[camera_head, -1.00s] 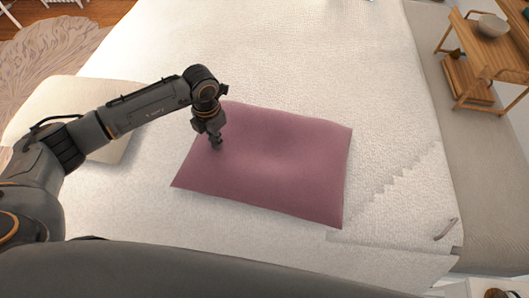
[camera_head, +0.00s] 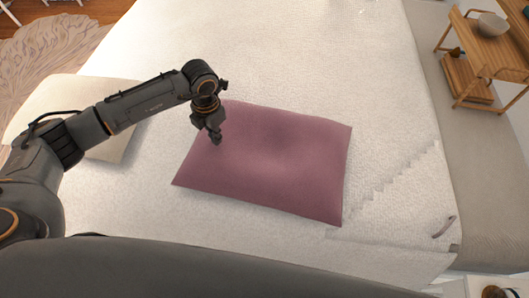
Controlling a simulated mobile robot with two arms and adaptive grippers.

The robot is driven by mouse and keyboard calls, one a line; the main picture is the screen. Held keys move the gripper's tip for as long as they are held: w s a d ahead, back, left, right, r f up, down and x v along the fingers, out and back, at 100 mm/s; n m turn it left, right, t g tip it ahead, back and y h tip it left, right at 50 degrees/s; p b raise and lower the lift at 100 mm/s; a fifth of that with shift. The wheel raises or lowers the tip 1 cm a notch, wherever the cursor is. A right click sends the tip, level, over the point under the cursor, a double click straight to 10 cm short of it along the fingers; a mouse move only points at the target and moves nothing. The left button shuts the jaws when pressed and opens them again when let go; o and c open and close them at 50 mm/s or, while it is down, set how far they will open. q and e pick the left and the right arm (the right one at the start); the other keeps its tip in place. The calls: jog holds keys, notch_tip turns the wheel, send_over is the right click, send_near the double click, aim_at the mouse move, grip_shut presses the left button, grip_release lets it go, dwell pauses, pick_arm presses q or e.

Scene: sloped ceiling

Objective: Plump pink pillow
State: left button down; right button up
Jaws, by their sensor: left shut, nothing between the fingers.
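A pink pillow (camera_head: 270,165) lies flat on the white bed (camera_head: 270,50), with a shallow dent near its middle. My left gripper (camera_head: 216,140) is over the pillow's upper left part, pointing down, shut and empty. I cannot tell whether its tips touch the fabric. My right gripper is not in view.
A cream pillow (camera_head: 112,145) lies at the left, partly behind my left arm. A wooden shelf cart (camera_head: 488,50) with a bowl (camera_head: 492,24) stands at the upper right. A small curved item (camera_head: 443,227) lies near the bed's lower right edge. The bed beyond the pink pillow is clear.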

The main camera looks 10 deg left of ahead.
pick_arm(q)
jog(key=shift+f+b, duration=0.85)
jog(key=shift+f, duration=0.3)
jog(key=shift+r, duration=0.1)
jog(key=shift+r+p, duration=0.9)
jog(key=shift+r, duration=0.4)
notch_tip(320, 180, up, 5)
jog(key=p, duration=0.3)
